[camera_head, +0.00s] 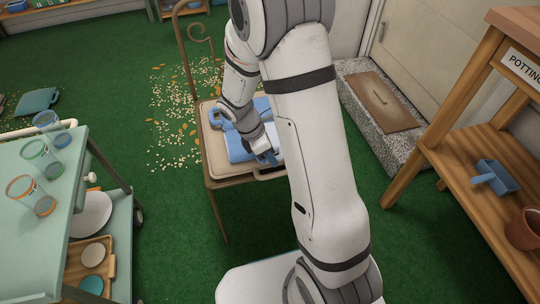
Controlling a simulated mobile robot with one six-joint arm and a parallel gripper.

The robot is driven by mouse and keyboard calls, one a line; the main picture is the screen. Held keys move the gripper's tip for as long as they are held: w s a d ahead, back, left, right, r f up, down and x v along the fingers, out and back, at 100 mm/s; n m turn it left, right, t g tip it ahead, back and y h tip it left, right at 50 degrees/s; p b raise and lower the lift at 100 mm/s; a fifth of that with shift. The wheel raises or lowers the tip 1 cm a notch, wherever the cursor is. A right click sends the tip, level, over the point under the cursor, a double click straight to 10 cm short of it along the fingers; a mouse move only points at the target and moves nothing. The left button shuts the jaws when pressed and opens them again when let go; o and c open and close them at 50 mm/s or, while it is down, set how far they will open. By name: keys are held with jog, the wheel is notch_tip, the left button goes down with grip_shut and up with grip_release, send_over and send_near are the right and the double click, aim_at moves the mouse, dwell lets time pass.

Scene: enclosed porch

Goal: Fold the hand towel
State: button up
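A blue hand towel (239,150) lies on the seat of a tan metal chair (214,160). Its left part and front edge show, and more blue cloth shows behind my wrist. Part of the towel is hidden by my arm, so I cannot tell how it is folded. My gripper (267,157) points down at the towel's right part, close to the cloth or touching it. The fingers are small and partly covered by my arm, so whether they are open or grip cloth does not show.
A green cart (70,215) with several glasses stands at left. A wooden potting bench (455,180) with a blue scoop (494,177) stands at right. A stone step (360,110) lies behind. Spilled bits litter the green floor around the chair.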

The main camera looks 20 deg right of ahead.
jog(key=shift+w+r+p, duration=0.1)
jog(key=shift+r+p, duration=0.45)
jog(key=shift+p, duration=0.5)
jog(key=r+g+p, duration=0.1)
jog(key=p, duration=0.2)
jog(key=r+g+p, duration=0.1)
jog(key=r+p, duration=0.1)
jog(key=p, duration=0.2)
jog(key=shift+w+n+g, duration=0.3)
jog(key=shift+w+g, duration=0.05)
jog(key=shift+g, duration=0.05)
jog(key=p, duration=0.1)
jog(key=r+g+p, duration=0.1)
jog(key=p, duration=0.1)
jog(key=shift+w+r, duration=0.3)
jog(key=shift+w, duration=0.05)
jog(key=shift+w+r+n+g+p, duration=0.15)
jog(key=shift+w+r+g+p, duration=0.25)
jog(key=shift+p, duration=0.5)
jog(key=shift+w+r+n+g+p, duration=0.2)
jog(key=shift+r+g+p, duration=0.4)
jog(key=shift+p, duration=0.3)
jog(key=shift+r, duration=0.1)
